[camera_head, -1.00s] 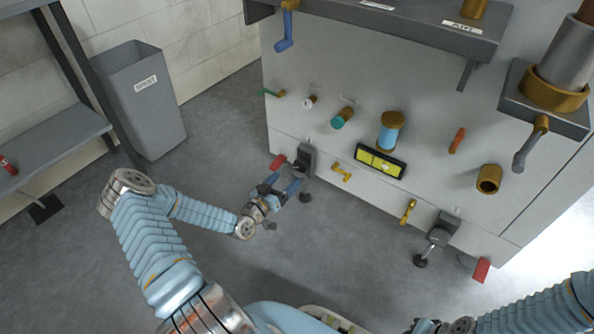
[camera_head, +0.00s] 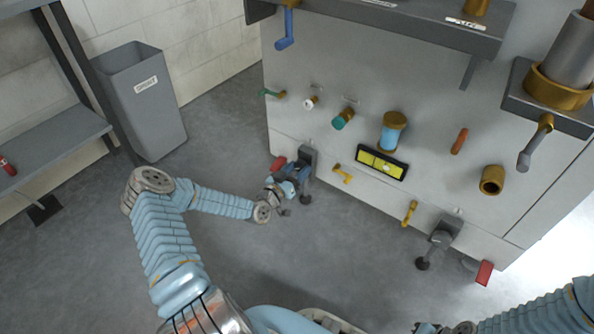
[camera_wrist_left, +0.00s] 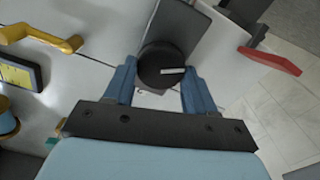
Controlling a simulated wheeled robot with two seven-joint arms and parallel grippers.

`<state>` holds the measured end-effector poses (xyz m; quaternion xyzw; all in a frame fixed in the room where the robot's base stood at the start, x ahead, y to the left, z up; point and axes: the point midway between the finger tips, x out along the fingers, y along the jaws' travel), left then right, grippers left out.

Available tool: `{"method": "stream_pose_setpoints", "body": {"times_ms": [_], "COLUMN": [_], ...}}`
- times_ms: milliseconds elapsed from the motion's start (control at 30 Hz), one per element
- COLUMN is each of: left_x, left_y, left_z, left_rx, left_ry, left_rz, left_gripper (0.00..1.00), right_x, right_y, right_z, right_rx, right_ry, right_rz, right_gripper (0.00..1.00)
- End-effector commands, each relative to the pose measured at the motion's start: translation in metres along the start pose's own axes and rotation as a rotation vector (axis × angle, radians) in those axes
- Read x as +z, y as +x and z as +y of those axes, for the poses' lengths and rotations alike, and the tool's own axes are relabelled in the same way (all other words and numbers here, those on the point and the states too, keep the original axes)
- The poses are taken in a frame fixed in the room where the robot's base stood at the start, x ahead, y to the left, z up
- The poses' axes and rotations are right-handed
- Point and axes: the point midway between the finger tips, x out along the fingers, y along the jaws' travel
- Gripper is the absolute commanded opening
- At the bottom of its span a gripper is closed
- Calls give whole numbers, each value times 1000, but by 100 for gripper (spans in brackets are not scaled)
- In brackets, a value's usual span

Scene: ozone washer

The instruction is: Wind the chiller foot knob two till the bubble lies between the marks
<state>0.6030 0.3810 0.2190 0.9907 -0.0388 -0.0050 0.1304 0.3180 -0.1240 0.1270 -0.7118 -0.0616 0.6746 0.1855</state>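The chiller (camera_head: 330,80) is a grey cabinet with two foot knobs low on its front. My left gripper (camera_head: 296,180) is at the left foot (camera_head: 308,158). In the left wrist view, a round black knob (camera_wrist_left: 160,66) with a white mark lies between the blue fingertips of my left gripper (camera_wrist_left: 160,84). The fingers are spread, and contact is unclear. The other foot knob (camera_head: 441,237) is at the right, untouched. The yellow level (camera_head: 381,162) sits in a black frame; its bubble is too small to place. My right gripper (camera_head: 425,328) is barely visible at the bottom edge.
Yellow handles (camera_head: 342,174) and a blue cylinder (camera_head: 391,133) stick out of the front. Red tabs (camera_head: 484,272) flank the feet. A shelf (camera_head: 400,22) overhangs above. A grey bin (camera_head: 141,100) stands left. The floor before the chiller is clear.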

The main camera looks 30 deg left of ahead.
Motion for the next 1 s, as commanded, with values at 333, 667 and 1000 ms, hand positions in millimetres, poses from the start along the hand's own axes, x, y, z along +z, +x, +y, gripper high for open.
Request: {"method": "stream_pose_setpoints", "body": {"times_ms": [333,667,1000], "left_x": [1,1,2], "left_y": [0,0,0], "left_z": [0,1,2], "left_rx": [1,2,2], "left_ry": [19,194,510], "left_rz": [-1,-2,-1], "left_gripper": [25,25,25], "right_x": [0,0,0], "right_y": [1,6,13], "right_z": [0,2,5], "right_rx": [0,0,0], "right_ry": [0,0,1], "right_rz": [0,1,3], "right_gripper": [0,0,0]}}
